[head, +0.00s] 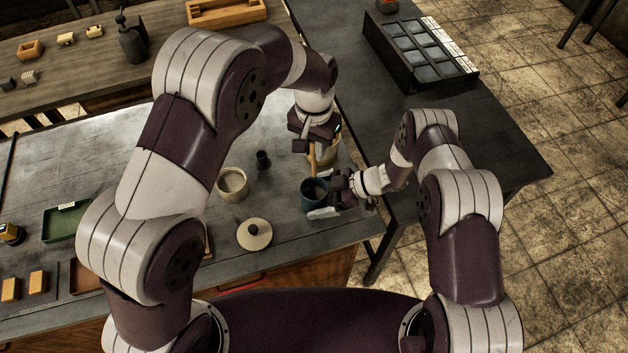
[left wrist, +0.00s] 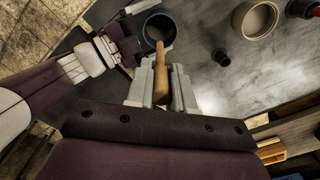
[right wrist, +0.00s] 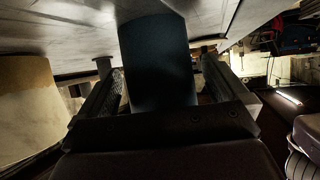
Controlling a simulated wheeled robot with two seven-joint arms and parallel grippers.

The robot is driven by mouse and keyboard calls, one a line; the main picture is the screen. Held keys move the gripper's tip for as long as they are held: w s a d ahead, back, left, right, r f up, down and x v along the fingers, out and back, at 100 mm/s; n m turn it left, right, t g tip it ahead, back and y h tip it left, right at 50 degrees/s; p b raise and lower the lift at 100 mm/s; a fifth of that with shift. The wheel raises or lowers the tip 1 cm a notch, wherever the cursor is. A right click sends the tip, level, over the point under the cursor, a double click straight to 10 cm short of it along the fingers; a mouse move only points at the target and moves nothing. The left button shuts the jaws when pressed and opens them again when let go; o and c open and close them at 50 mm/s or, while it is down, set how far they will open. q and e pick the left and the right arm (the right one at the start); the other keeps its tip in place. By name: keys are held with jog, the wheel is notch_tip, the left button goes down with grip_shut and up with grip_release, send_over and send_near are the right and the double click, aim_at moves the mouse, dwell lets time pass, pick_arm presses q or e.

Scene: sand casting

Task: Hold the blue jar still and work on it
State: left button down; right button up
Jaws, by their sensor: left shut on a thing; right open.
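The blue jar (head: 314,197) stands upright and open on the grey table near its right front corner. It also shows in the left wrist view (left wrist: 158,27) and fills the middle of the right wrist view (right wrist: 157,60). My right gripper (head: 328,198) is open, with its fingers on either side of the jar; whether they touch it I cannot tell. My left gripper (left wrist: 161,82) is shut on a wooden handle (left wrist: 160,58). The handle points toward the jar's mouth, and in the head view it hangs just above the jar. The handle's far end is hard to make out.
A cream pot (head: 232,186), its apparent round lid (head: 254,234) and a small dark cup (head: 262,159) stand left of the jar. A green tray (head: 64,222) lies far left. A dark compartment box (head: 420,50) is on the back-right table.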

jog(key=v, duration=0.8)
dwell(0.4)
